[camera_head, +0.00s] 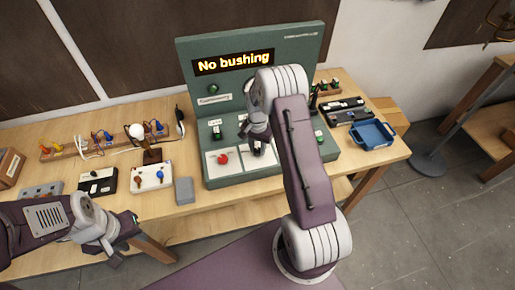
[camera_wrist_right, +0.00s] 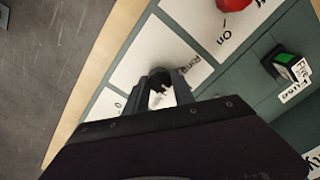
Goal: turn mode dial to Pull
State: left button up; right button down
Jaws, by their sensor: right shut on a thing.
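A green test panel (camera_head: 200,60) stands on the bench with a lit sign (camera_head: 234,62) reading "No bushing". My right gripper (camera_head: 258,150) is down at the panel's sloped lower part, over a white plate. In the right wrist view its fingers (camera_wrist_right: 162,96) are shut on a dark knob, the mode dial (camera_wrist_right: 160,78), beside a label that looks like "Ring". The fingers and wrist hide most of the dial and its pointer, so I cannot read its setting. My left gripper (camera_head: 116,250) hangs in front of the bench's left part, holding nothing I can see.
A red knob (camera_head: 222,159) sits on the white plate left of the dial; it also shows in the right wrist view (camera_wrist_right: 234,4). A green switch (camera_wrist_right: 287,66) is near. A blue tray (camera_head: 372,135) stands right. Boxes and a lamp bulb (camera_head: 136,131) stand left.

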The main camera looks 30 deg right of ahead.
aim_at(257, 150)
jog(key=shift+w+r, duration=0.15)
jog(key=c, duration=1.1)
grip_release()
jog(key=shift+o, duration=0.2)
notch_tip(257, 150, up, 9)
jog(key=b, duration=0.2)
jog(key=shift+s, duration=0.2)
